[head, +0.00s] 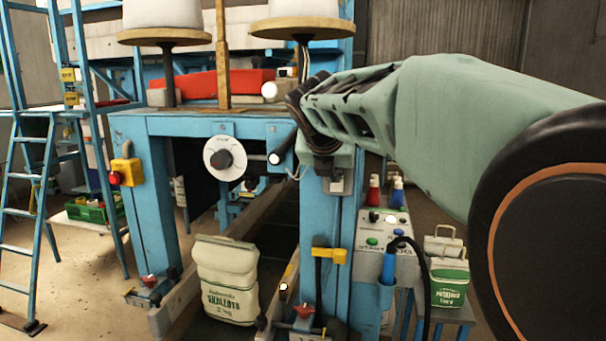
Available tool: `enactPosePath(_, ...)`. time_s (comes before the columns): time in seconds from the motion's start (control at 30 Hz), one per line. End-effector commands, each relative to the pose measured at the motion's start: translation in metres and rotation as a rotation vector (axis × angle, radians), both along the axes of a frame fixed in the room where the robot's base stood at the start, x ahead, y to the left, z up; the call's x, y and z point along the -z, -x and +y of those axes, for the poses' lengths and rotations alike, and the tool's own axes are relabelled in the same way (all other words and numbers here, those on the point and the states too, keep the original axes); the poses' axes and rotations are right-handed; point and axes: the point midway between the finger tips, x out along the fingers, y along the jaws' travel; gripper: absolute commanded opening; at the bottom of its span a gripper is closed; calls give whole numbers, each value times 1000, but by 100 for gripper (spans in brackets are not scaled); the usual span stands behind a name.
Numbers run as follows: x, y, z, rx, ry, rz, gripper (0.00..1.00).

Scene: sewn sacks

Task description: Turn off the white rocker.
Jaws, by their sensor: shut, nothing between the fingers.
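The fingers overlap the top of the post in the picture, just above the switch plate. My gripper hides part of the box, and I cannot tell whether it touches anything.
The blue machine frame (158,190) holds a white dial (223,158) and a yellow box with a red button (127,172). A filled sack (228,280) stands below. A control panel (376,240) with buttons is right of the post. A blue ladder (45,180) stands left.

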Motion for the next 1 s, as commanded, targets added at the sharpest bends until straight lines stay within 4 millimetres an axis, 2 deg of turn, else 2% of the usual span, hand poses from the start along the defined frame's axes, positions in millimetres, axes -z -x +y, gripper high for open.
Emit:
enactPosePath(0.17,-8,-6,-2,2,1,7,0)
enactPosePath(0.23,-2,-6,-2,0,0,4,0)
enactPosePath(0.43,-3,-6,-2,0,0,3,0)
enactPosePath(0.8,-18,-6,-2,1,0,3,0)
enactPosePath(1.0,-19,-6,-2,1,0,3,0)
